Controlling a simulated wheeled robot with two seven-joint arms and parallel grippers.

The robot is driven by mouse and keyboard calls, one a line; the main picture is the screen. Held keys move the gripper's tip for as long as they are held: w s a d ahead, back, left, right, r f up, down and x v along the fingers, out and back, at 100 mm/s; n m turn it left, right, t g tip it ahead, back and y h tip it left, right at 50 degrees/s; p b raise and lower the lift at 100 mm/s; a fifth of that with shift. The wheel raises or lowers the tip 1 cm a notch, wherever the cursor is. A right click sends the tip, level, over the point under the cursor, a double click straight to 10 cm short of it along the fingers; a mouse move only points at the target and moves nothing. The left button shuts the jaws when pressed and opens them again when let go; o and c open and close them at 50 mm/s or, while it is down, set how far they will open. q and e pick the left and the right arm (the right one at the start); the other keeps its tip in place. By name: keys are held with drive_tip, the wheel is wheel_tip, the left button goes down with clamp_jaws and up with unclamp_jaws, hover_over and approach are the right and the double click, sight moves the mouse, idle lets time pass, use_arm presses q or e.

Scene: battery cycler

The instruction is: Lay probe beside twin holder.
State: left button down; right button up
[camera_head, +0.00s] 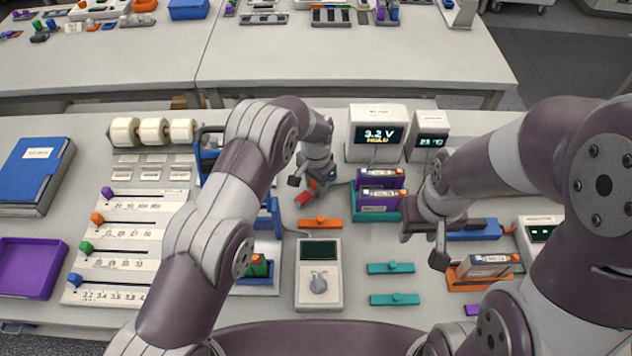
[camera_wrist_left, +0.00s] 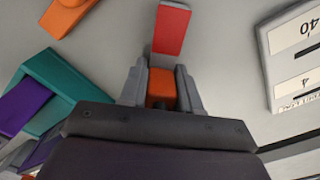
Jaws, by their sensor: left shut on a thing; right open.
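My left gripper (camera_head: 310,190) is shut on the probe. In the left wrist view its fingers (camera_wrist_left: 161,90) close around an orange body, and a flat red part (camera_wrist_left: 171,30) of the probe sticks out beyond them. The red part also shows in the head view (camera_head: 305,197), just left of the twin holder. The twin holder (camera_head: 362,214) is a teal block with two purple cells in it; in the left wrist view its teal edge (camera_wrist_left: 55,75) is at the left, apart from the probe. My right gripper (camera_head: 426,240) is open and empty, right of the twin holder.
An orange piece (camera_head: 320,222) lies just in front of the probe. A meter (camera_head: 319,280) and two teal pieces (camera_head: 391,268) lie nearer. A display box (camera_head: 377,134) stands behind the twin holder. An orange holder (camera_head: 485,275) is at the right.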

use_arm(q)
drive_tip(key=shift+f, duration=0.2)
drive_tip(key=c, duration=0.8)
unclamp_jaws()
drive_tip(key=shift+r, duration=0.1)
drive_tip(key=shift+r, duration=0.4)
wheel_tip(320, 180, up, 8)
drive_tip(key=b, duration=0.3)
drive_tip(key=shift+f, duration=0.25)
drive_tip(key=shift+r+p, duration=0.65)
drive_tip(key=shift+r, duration=1.35)
